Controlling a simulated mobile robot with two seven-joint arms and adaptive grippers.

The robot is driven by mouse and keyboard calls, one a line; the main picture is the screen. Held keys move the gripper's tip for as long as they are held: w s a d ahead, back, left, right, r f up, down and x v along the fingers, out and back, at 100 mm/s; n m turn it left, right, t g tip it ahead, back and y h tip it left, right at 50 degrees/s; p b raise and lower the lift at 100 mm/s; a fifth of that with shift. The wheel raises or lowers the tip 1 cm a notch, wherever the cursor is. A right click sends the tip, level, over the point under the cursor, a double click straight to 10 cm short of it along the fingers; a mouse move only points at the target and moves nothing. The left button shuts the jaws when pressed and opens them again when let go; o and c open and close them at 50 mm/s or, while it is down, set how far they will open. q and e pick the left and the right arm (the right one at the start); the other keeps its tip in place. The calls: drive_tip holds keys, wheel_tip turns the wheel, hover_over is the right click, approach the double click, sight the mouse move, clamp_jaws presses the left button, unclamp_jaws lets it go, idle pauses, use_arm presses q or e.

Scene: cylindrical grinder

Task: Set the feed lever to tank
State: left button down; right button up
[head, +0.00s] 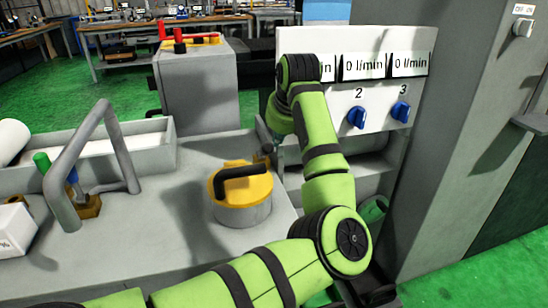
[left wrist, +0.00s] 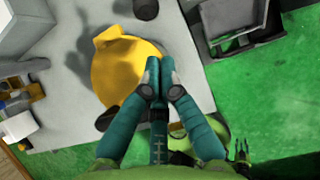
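A yellow round cap with a black lever (head: 243,171) across its top sits on a short grey cylinder (head: 243,212) on the bench. The lever lies crosswise, its raised end to the right; I see no readable position labels. My left gripper (head: 266,152) is mostly hidden behind my own arm, close to the lever's right end. In the left wrist view its teal fingers (left wrist: 159,72) are together over the edge of the yellow cap (left wrist: 122,68). I see nothing clearly between them and cannot tell whether they touch the lever.
A white panel with flow readouts (head: 364,66) and blue knobs (head: 357,117) stands behind my arm. A grey cabinet (head: 200,95) with a red lever (head: 184,36) stands at the back. A grey bent bar (head: 117,137) rises at the left.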

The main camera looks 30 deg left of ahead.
sight(264, 152)
use_arm(q)
drive_tip(key=shift+d, duration=0.2)
drive_tip(key=x, duration=1)
drive_tip(key=shift+a, duration=0.1)
